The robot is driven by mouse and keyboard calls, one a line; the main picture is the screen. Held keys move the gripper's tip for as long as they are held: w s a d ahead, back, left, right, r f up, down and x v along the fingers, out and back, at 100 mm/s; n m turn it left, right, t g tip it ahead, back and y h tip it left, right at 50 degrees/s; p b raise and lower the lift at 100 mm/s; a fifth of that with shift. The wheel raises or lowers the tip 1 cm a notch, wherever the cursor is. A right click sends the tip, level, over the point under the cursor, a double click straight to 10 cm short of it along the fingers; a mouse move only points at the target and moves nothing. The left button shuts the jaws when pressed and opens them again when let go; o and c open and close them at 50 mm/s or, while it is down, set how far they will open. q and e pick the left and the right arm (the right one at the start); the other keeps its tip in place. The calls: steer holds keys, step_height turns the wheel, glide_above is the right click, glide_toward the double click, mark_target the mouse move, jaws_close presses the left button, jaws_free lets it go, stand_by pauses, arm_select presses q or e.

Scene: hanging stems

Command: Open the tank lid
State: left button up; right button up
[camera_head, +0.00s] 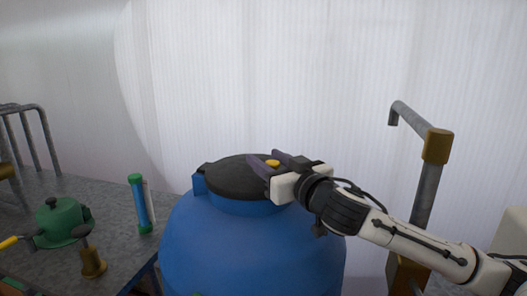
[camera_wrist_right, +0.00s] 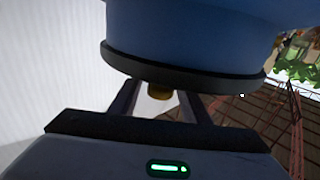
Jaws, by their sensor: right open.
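The blue tank (camera_head: 250,245) stands in the middle of the head view. Its black lid (camera_head: 228,180) lies flat over the opening. A small yellow knob (camera_head: 272,163) shows at the lid's right part. My right gripper (camera_head: 264,159) reaches in from the right, its fingers open at the lid. I cannot tell whether a finger touches the lid or knob. My left gripper is not seen.
A grey table (camera_head: 40,197) on the left holds a green pot (camera_head: 62,222), a blue-green tube (camera_head: 140,203) and a brass piece (camera_head: 92,262). A grey pipe with a brass joint (camera_head: 437,146) stands at the right, behind my right arm.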

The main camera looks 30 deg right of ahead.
steer(key=shift+w+d, duration=0.1)
steer(key=shift+w, duration=0.9)
jaws_close()
steer(key=shift+w+r, duration=0.1)
